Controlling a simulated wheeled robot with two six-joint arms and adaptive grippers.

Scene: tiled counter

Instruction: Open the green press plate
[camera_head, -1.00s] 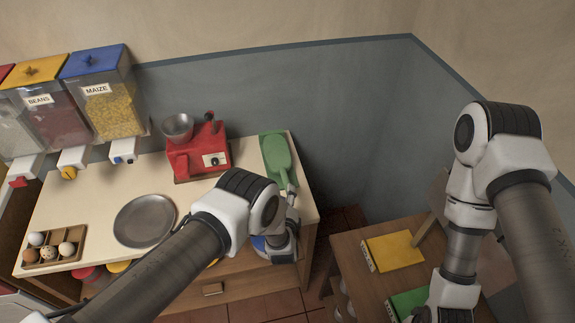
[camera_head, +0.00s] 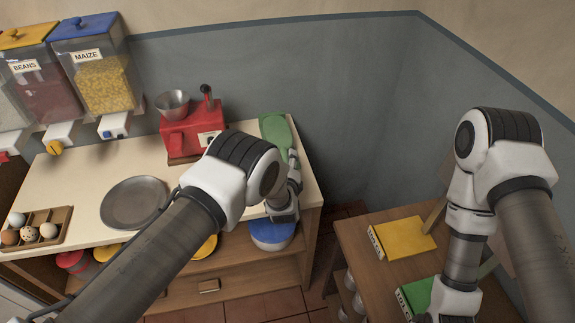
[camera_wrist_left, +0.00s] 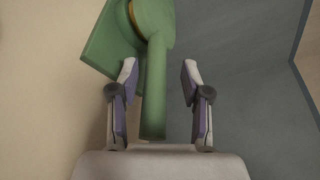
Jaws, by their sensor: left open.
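The green press (camera_head: 274,127) lies at the counter's right end in the head view, partly behind my left arm. In the left wrist view its green plate (camera_wrist_left: 107,45) is at the top, with a rounded part and a long green handle (camera_wrist_left: 154,95) pointing down toward my wrist. My left gripper (camera_wrist_left: 160,72) is open, with one finger on each side of the handle and the handle closer to the left finger. It also shows beside the press in the head view (camera_head: 293,160). My right arm runs off the bottom edge, so its gripper is out of view.
A red grinder (camera_head: 185,134) stands left of the press. A grey plate (camera_head: 134,203) and an egg tray (camera_head: 60,214) are further left. A blue-lidded container (camera_head: 271,232) is on the shelf below. A side table (camera_head: 345,245) with a yellow book (camera_head: 402,238) is at right.

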